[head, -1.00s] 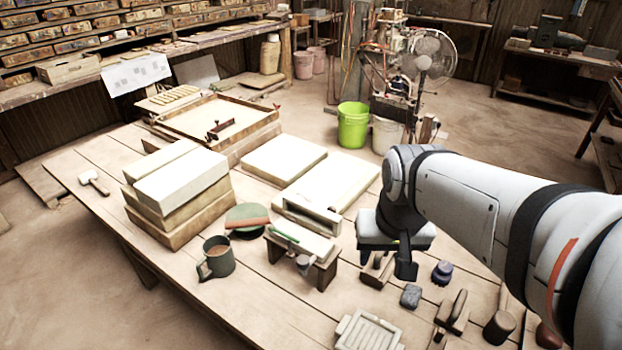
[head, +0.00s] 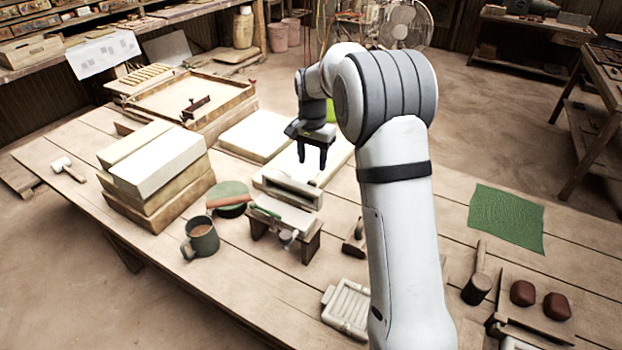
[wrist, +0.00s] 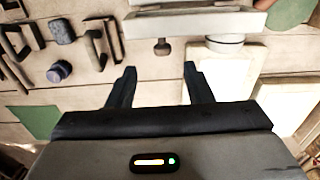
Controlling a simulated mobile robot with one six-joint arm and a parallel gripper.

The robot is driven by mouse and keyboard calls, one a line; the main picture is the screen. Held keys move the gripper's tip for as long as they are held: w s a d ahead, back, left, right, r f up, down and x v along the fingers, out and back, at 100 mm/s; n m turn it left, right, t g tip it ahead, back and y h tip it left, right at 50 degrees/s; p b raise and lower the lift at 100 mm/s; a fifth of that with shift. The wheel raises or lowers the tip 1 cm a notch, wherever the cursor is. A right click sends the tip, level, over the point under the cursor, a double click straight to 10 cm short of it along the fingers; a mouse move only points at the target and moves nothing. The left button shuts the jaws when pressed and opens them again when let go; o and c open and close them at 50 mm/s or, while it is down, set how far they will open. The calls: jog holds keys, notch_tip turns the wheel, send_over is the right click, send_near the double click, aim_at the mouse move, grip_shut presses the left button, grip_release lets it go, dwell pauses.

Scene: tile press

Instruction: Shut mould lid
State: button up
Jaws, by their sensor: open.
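The mould (head: 284,216) is a pale block on a dark-legged stand at the middle of the table. Its lid (head: 290,187) seems to stand raised at the back edge, showing a recessed inner face. In the wrist view the lid's pale back (wrist: 190,22) is at the top, with a dark knob (wrist: 162,47) sticking out towards me. My gripper (head: 313,165) is open and empty, fingers pointing down, just behind the lid. In the wrist view the fingertips (wrist: 160,72) are a little short of the knob, with no visible contact.
A mug (head: 202,238) and stacked pale blocks (head: 158,165) stand left of the mould. Flat white slabs (wrist: 285,95) lie behind it. A white round piece (wrist: 225,42) sits beside the knob. A mallet (head: 478,280) and green cloth (head: 507,217) are at the right.

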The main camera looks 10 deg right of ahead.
aim_at(312, 181)
jog(key=shift+w+f, duration=0.25)
jog(key=shift+f, duration=0.35)
notch_tip(312, 181, down, 7)
jog(key=shift+f+p, duration=0.1)
jog(key=shift+p, duration=0.4)
grip_shut()
